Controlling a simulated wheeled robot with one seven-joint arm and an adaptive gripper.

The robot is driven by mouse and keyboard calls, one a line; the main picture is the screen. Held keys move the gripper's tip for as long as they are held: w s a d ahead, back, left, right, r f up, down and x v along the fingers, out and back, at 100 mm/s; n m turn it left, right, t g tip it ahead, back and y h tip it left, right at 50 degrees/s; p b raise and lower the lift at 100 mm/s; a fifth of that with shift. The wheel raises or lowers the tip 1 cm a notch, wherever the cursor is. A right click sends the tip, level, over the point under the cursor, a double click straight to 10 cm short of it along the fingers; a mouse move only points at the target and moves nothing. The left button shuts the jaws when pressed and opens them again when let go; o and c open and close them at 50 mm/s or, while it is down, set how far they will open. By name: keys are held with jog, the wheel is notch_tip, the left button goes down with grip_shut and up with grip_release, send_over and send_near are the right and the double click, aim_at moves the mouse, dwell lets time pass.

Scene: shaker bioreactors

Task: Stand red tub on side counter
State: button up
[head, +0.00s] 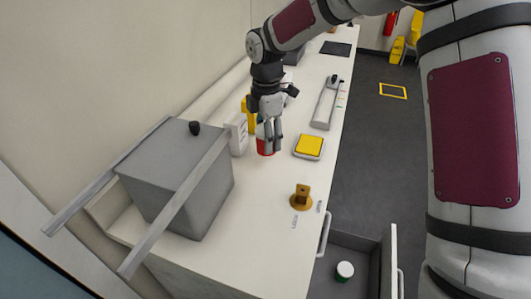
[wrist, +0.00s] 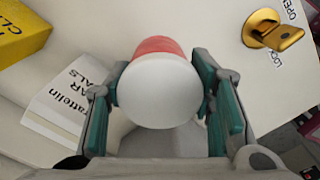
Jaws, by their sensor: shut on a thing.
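The red tub (head: 266,147) has a white lid and is on or just above the white counter (head: 262,220); I cannot tell whether its base touches. In the wrist view the red tub (wrist: 156,46) shows its round white lid toward the camera, with a strip of red side beyond it. My gripper (head: 268,138) reaches down from above, and its fingers are shut on the tub from both sides. In the wrist view my gripper (wrist: 160,95) shows green finger pads at the left and right of the lid.
A grey box (head: 180,170) with rails stands left. A white carton (head: 238,134) and yellow box (head: 251,112) stand close beside the tub. A yellow-topped device (head: 309,146) and brass lock (head: 301,197) are to the right. An open drawer (head: 369,250) holds a white-lidded green tub (head: 344,271).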

jog(key=shift+f, duration=2.95)
jog(key=shift+f, duration=0.2)
jog(key=o, duration=1.2)
jog(key=shift+r, duration=0.1)
notch_tip(320, 180, up, 12)
jog(key=shift+r+b, duration=0.2)
jog(key=shift+b, duration=0.15)
jog(key=s+d+r+m+t+h, duration=0.1)
jog(key=s+d+r+m, duration=0.5)
jog(key=s, duration=0.2)
jog(key=s+d+r+m+t, duration=0.2)
jog(key=s+d+r+m, duration=0.35)
jog(key=s, duration=0.25)
jog(key=s+d+m, duration=0.1)
jog(key=s+m, duration=0.2)
jog(key=s, duration=0.2)
jog(key=s+d+f+m+t, duration=0.1)
jog(key=s+d+m, duration=0.1)
jog(key=s+m, duration=0.2)
jog(key=s+d+f+m+y, duration=0.1)
jog(key=s+m, duration=0.3)
jog(key=s, duration=0.2)
jog(key=shift+s+d+f+t, duration=0.15)
jog(key=shift+d+f+t, duration=0.05)
jog(key=shift+d+t, duration=0.2)
